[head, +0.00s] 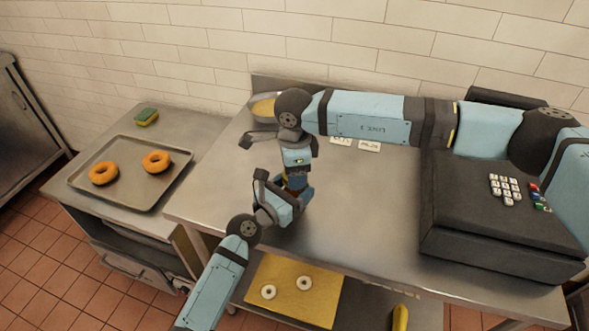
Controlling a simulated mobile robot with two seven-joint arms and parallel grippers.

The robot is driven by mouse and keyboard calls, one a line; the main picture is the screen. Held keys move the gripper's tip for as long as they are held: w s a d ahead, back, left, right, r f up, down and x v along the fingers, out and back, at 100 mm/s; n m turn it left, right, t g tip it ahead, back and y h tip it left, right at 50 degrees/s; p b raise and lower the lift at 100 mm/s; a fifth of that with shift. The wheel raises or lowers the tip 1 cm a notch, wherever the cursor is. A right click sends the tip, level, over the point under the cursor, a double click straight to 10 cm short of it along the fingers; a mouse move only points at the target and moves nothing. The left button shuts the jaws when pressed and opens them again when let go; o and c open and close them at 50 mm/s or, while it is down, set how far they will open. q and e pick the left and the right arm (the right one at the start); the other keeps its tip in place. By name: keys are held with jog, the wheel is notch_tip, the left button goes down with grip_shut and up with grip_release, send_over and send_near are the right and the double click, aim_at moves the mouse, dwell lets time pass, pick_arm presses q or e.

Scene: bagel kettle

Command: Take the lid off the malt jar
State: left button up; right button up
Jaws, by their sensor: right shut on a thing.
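My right gripper (296,172) points down over the middle left of the steel table, below its dark wrist. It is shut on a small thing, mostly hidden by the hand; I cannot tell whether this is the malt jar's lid. My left gripper (272,196) comes in from the lower left and is close beside the right one. Its fingers are partly hidden, so its opening is unclear. The malt jar cannot be made out for certain; a small brown and blue patch shows between the two hands.
A bowl with yellow contents (263,107) stands behind the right wrist. Small labels (369,146) lie near the wall. A dark register (478,215) fills the table's right side. A tray (120,193) with two bagels (104,173) and a sponge (146,117) are left. A yellow board (325,312) lies below.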

jog(key=n, duration=0.4)
jog(key=shift+n, duration=0.3)
jog(key=n, duration=0.4)
jog(key=shift+n, duration=0.3)
jog(key=n, duration=0.8)
jog(key=shift+r, duration=0.15)
jog(key=shift+r, duration=1)
